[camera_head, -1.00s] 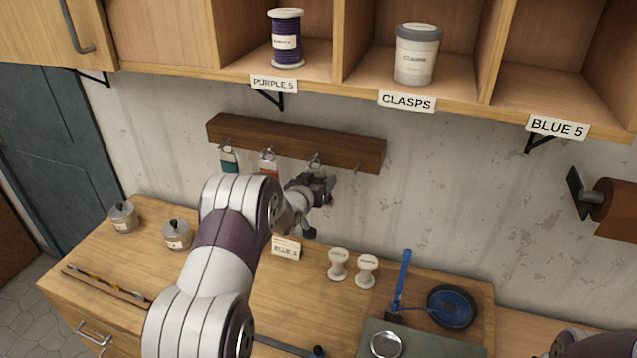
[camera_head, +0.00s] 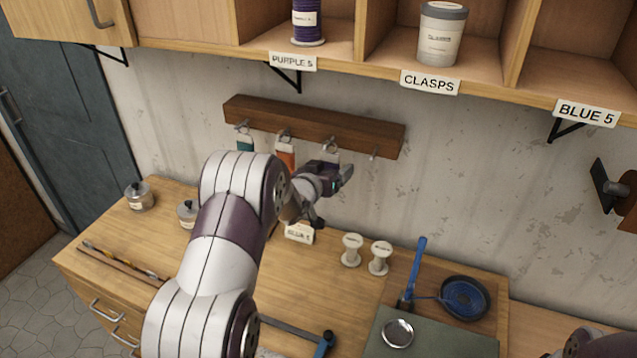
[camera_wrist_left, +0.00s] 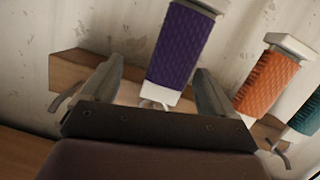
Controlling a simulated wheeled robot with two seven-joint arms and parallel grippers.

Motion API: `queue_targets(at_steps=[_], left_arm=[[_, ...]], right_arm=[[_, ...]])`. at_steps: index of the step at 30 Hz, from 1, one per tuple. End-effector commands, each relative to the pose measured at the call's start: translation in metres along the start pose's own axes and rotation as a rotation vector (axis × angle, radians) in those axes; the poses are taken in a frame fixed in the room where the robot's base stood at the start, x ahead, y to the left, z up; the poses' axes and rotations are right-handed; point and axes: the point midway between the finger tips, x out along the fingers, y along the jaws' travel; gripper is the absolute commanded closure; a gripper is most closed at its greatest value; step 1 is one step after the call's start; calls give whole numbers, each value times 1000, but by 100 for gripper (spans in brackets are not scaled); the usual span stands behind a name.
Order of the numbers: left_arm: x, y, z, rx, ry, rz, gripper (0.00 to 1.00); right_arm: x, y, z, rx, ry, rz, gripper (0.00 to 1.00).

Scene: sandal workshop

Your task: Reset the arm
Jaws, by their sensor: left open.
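My left gripper (camera_head: 338,181) is open in front of the wooden hook rack (camera_head: 310,126) on the wall. In the left wrist view the open fingers (camera_wrist_left: 158,72) stand on either side of a purple tag (camera_wrist_left: 181,43) with white ends, apart from it on both sides. An orange tag (camera_wrist_left: 269,82) and a teal tag (camera_wrist_left: 308,118) hang beside it. In the head view the orange tag (camera_head: 285,153) and teal tag (camera_head: 245,145) hang left of the gripper, and the purple tag is mostly hidden behind it. My right gripper is out of view.
Below is the wooden bench (camera_head: 310,274) with white spools (camera_head: 352,250), a small sign (camera_head: 299,233), metal pots (camera_head: 139,197), a green mat (camera_head: 440,345) and a blue-handled tool (camera_head: 416,264). Above is a shelf with a clasps jar (camera_head: 441,37). The rack's rightmost hook (camera_head: 374,154) is bare.

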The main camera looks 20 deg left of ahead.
Motion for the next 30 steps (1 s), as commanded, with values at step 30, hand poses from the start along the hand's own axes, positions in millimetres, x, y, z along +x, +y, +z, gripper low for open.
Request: queue_targets(at_steps=[30], left_arm=[[-219, -1, 177, 93, -901, -262, 12]], right_arm=[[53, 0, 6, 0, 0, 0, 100]])
